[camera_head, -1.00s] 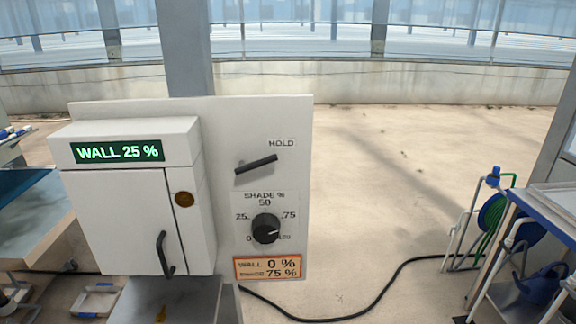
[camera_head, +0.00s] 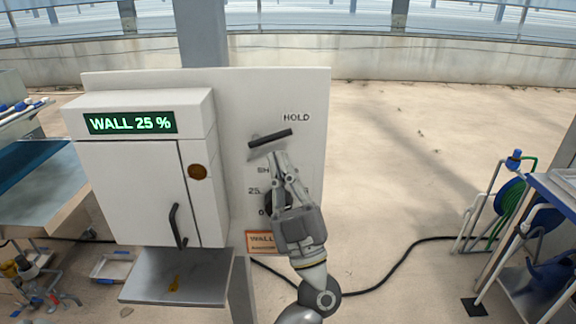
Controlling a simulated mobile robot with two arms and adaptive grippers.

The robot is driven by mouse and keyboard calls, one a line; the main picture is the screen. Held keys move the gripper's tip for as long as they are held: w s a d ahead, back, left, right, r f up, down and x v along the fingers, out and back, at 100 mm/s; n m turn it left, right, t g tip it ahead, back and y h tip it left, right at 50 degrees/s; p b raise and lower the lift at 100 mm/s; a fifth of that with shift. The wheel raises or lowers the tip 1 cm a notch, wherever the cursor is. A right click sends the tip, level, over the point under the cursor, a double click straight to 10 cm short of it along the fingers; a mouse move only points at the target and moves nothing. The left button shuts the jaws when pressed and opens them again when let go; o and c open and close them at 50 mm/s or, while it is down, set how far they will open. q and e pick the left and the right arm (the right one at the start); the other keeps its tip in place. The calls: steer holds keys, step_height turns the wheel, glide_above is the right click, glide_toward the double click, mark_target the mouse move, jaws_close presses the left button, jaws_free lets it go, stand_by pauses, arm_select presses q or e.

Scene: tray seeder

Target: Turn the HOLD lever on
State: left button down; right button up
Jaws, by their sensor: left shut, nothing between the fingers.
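The HOLD lever (camera_head: 270,138) is a dark bar on the upper right of the pale control panel (camera_head: 318,92). It lies near level, its right end a little higher, left of and below the HOLD label (camera_head: 296,117). My left gripper (camera_head: 274,157) points up in front of the panel, shut and empty. Its fingertips are just under the lever; I cannot tell whether they touch it. The gripper hides most of the SHADE dial (camera_head: 271,203) and its markings. My right gripper is not in view.
Left of the lever stands a box (camera_head: 125,195) with a green WALL 25 % display (camera_head: 130,123) and a door handle (camera_head: 176,226). A shelf (camera_head: 175,278) juts out below. An orange-edged label (camera_head: 260,242) is partly covered. A hose reel (camera_head: 511,205) and cart stand at right.

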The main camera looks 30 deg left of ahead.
mark_target(275, 136)
arm_select(q)
steer(key=w+a+r+p, duration=0.2)
steer(key=w, duration=0.1)
steer(key=w+a+r+p, duration=0.1)
steer(key=a, duration=0.1)
steer(key=shift+w, duration=0.15)
steer(key=shift+w+f, duration=0.4)
steer(key=shift+f, duration=0.2)
steer(key=shift+t, duration=0.3)
